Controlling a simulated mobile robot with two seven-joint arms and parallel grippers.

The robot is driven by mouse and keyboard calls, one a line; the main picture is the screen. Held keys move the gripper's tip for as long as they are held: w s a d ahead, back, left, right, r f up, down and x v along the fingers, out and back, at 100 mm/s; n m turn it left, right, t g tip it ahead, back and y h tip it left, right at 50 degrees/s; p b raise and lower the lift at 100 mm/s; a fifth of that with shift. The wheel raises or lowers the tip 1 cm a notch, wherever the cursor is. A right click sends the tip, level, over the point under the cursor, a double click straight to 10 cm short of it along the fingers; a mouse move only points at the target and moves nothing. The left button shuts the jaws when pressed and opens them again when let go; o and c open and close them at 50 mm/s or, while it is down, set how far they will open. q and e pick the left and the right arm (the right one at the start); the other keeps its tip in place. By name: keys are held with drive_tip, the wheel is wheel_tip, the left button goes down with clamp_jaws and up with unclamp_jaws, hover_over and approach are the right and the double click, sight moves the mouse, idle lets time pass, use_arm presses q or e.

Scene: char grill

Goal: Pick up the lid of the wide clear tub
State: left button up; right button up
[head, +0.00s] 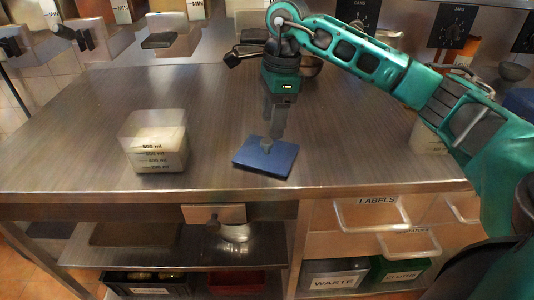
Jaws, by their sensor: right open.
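A flat blue square lid (280,161) lies on the steel counter, with a small grey knob on top. A clear tub (155,142) with black ml markings and pale contents stands open to the left of the lid. My right gripper (268,140) points down from above at the knob. It is open, with its fingertips close to or around the knob; I cannot tell whether they touch it. My left gripper is out of view.
Another clear container (428,138) stands at the right, partly hidden behind my right arm. A dark bowl (311,66) sits at the back, partly behind my arm. The steel counter (215,110) is bare between tub and lid. Labelled bins and drawers sit below the front edge.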

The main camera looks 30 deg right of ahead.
sight(267, 141)
drive_tip(key=shift+w+a+f, duration=0.1)
drive_tip(key=shift+w+f, duration=0.05)
drive_tip(key=shift+f, duration=0.9)
drive_tip(key=shift+w+a+f, duration=0.1)
drive_tip(key=shift+w+f, duration=0.1)
drive_tip(key=shift+f, duration=0.8)
drive_tip(key=shift+w+a+f, duration=0.1)
drive_tip(key=shift+w+f, duration=0.05)
drive_tip(key=shift+f, duration=0.9)
drive_tip(key=shift+c, duration=0.2)
clamp_jaws()
